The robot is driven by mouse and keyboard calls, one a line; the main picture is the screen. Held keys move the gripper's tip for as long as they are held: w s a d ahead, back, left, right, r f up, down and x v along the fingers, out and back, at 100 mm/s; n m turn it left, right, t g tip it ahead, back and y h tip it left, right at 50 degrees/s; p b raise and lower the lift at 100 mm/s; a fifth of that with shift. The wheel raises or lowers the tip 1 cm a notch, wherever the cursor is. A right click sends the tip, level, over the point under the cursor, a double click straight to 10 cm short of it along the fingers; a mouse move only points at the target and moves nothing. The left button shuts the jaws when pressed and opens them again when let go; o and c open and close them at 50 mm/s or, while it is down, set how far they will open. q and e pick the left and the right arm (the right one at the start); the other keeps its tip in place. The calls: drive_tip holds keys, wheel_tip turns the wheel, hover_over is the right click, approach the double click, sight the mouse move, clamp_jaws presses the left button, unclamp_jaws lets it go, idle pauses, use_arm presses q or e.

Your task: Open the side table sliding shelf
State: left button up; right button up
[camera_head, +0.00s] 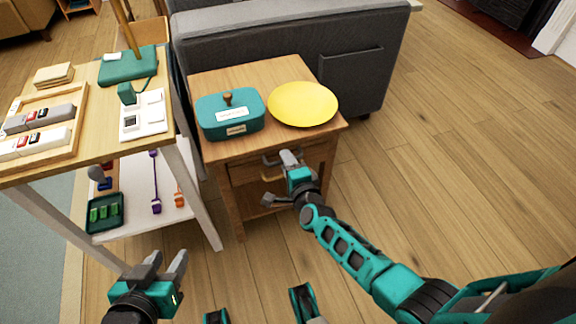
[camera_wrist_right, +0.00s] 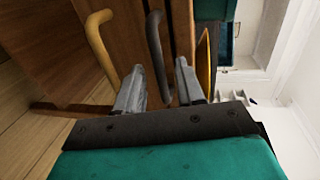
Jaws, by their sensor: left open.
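The wooden side table (camera_head: 213,165) stands in the middle of the head view. Its front has a dark grey handle (camera_wrist_right: 156,55) above a brass handle (camera_wrist_right: 99,45); the sliding shelf looks closed. My right gripper (camera_head: 288,160) is at the front of the table, by the grey handle. In the right wrist view its two fingers (camera_wrist_right: 160,72) are apart, with the grey handle between them; I cannot tell whether they touch it. The brass handle lies outside the fingers. My left gripper (camera_head: 167,262) is open and empty at the lower left, away from the table.
A teal lidded box (camera_head: 215,127) and a yellow plate (camera_head: 303,104) are on the tabletop. A white-legged shelf unit (camera_head: 180,160) with small items stands close on the left. A grey sofa (camera_head: 350,60) is behind. The wooden floor (camera_head: 450,160) on the right is clear.

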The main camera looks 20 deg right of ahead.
drive_tip(key=shift+c, duration=0.3)
clamp_jaws()
idle(0.4)
